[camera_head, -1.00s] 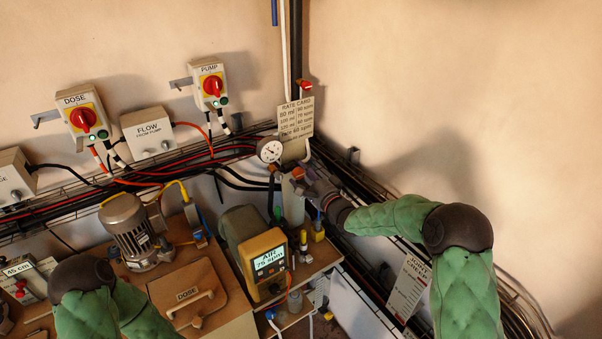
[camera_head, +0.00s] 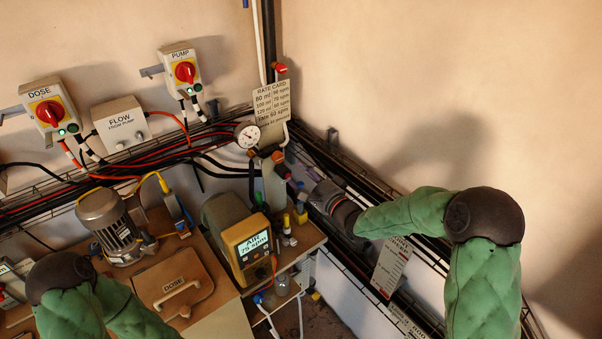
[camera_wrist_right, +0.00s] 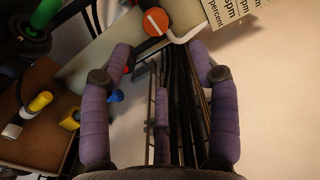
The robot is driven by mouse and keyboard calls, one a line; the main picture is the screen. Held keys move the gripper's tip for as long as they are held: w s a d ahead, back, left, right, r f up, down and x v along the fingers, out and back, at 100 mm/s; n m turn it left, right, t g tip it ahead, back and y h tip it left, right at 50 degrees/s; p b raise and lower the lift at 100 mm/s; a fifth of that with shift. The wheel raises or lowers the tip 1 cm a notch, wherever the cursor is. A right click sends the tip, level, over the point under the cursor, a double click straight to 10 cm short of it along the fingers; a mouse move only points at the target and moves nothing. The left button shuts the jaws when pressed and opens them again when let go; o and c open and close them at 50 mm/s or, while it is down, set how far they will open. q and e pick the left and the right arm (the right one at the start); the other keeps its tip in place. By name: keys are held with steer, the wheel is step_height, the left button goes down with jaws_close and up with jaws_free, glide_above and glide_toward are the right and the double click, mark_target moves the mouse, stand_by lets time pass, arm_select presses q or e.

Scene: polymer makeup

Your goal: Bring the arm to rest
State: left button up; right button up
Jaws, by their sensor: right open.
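My right gripper (camera_head: 302,192) is in the middle of the head view, in front of the cable tray along the right wall. My right arm (camera_head: 410,213), in a green quilted sleeve, reaches in from the right. My left arm (camera_head: 75,300) shows at the lower left of the head view; its gripper is outside the frame.
An orange knob (camera_wrist_right: 156,22) is above the fingers. A gauge (camera_head: 248,135) and rate card (camera_head: 271,100) are at the corner. The yellow AIR meter (camera_head: 250,250), bottles and DOSE lid (camera_head: 173,283) are left of the right gripper. The right wall above the tray is bare.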

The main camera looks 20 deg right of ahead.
steer(key=s+a+f+n+g+h, duration=0.15)
steer(key=s+f+g, duration=0.35)
steer(key=f, duration=0.9)
steer(key=s+a+f+n+g+h, duration=0.1)
steer(key=s+f+n+g+h, duration=0.15)
steer(key=s+f, duration=0.8)
steer(key=s+a+f+n+g+b, duration=0.1)
steer(key=s+a+f+n+g, duration=0.1)
steer(key=s+f, duration=0.4)
steer(key=s+a+f+n+g+b, duration=0.1)
steer(key=s+a+f+n+g, duration=0.1)
steer(key=s+f, duration=0.4)
steer(key=s+a+f+n+g+y+b, duration=0.1)
steer(key=s+a+f+n+g, duration=0.2)
steer(key=s+f, duration=0.3)
steer(key=shift+s+g, duration=0.85)
steer(key=shift+s, duration=0.3)
